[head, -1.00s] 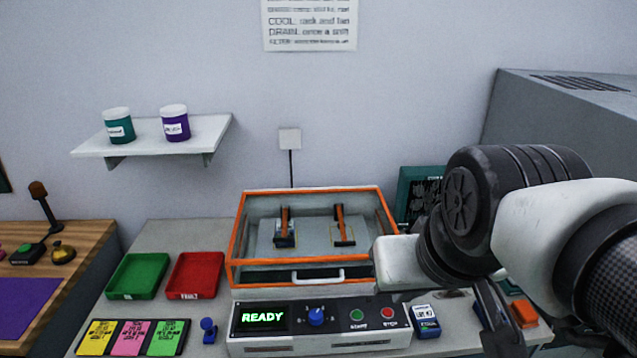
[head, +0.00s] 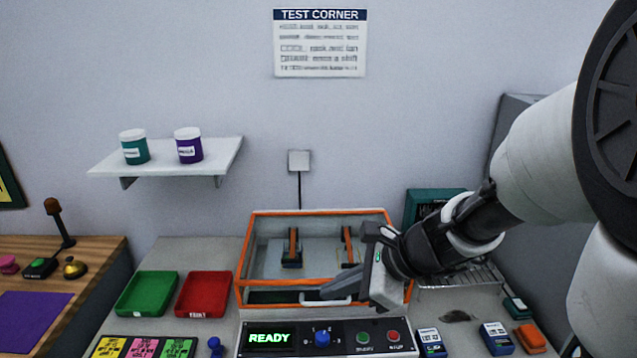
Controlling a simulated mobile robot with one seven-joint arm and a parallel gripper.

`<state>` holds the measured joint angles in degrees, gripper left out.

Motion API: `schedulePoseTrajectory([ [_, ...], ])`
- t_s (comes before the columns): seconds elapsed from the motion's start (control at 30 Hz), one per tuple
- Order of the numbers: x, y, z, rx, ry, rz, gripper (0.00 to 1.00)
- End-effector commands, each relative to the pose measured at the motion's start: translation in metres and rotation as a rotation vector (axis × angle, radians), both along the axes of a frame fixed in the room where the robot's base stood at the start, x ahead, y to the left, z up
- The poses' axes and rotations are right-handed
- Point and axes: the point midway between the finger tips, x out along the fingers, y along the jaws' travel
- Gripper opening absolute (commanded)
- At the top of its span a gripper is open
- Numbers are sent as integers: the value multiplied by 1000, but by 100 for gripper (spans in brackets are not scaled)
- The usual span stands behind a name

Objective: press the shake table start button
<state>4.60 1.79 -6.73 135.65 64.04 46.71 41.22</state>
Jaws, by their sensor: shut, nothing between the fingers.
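The shake table's control panel (head: 275,348) is at the bottom centre of the head view, with a lit green READY display (head: 269,338) and a blue knob (head: 321,338). Its green start button (head: 363,338) is right of the knob, just left of the red stop button (head: 393,336). Nothing covers the start button. My gripper (head: 328,289) is shut and empty. It shows above and behind the panel, in front of the orange-framed enclosure (head: 241,262), and partly hides its front and white handle. It appears apart from the button.
Green (head: 147,294) and red (head: 204,294) trays lie left of the enclosure. Small blue-and-white devices (head: 431,341) and an orange item (head: 529,337) lie right of the panel. A grey cabinet (head: 515,110) stands at the right. A shelf (head: 170,160) holds two jars.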

Motion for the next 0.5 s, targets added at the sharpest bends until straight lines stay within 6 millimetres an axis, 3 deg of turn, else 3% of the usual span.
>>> schedulePoseTrajectory([
  [0.2,62,-34,-63,316,330,-593,0],
  [0.4,89,-75,-119,504,518,-1006,0],
  [0.5,94,-87,-136,551,562,-1119,0],
])
